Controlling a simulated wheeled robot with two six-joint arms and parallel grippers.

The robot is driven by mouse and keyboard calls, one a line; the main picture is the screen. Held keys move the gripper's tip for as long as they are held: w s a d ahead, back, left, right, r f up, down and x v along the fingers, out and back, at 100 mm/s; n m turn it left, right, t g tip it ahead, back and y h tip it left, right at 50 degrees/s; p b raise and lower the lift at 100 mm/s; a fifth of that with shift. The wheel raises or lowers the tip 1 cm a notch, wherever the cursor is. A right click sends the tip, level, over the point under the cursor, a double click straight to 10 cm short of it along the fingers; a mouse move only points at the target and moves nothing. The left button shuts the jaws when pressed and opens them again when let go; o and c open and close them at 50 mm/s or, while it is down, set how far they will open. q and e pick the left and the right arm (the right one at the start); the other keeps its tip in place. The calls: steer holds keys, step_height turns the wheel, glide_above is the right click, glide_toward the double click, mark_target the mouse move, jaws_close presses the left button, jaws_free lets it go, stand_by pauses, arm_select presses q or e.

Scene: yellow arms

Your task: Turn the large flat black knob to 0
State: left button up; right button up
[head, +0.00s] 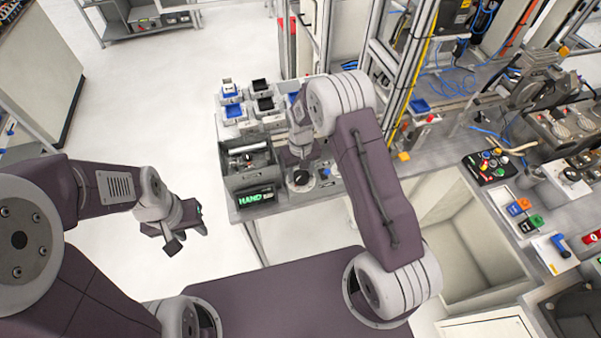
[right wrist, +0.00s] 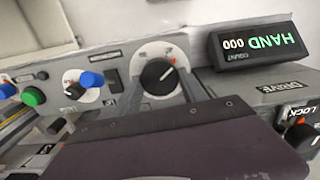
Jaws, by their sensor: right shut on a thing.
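The large flat black knob (right wrist: 158,76) sits on a round pale dial in the middle of the right wrist view. Its white pointer line slants up and to the right, toward a small orange mark; the dial lettering is too small to read. In the head view the knob (head: 301,178) is partly under my right gripper (head: 301,160). In the wrist view the grey fingers of my right gripper (right wrist: 158,90) are on either side of the knob, shut on it. My left gripper (head: 187,238) hangs over the floor at the left, empty, its fingers apart.
A dark counter display reading HAND 000 (right wrist: 252,42) stands right of the knob. Blue knobs (right wrist: 91,80) and a green button (right wrist: 33,97) are at the left. A grey open box (head: 248,160) and small bins (head: 233,110) stand on the bench. The floor at left is clear.

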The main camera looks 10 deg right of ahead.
mark_target(301, 174)
steer(key=m, duration=0.3)
steer(key=shift+m, duration=0.3)
steer(key=shift+m+b, duration=0.3)
steer(key=shift+m, duration=1.5)
steer(key=o, duration=1.4)
steer(key=shift+r, duration=0.1)
step_height(301, 174, up, 9)
steer(key=shift+d+f+b, duration=0.1)
steer(key=shift+b, duration=0.8)
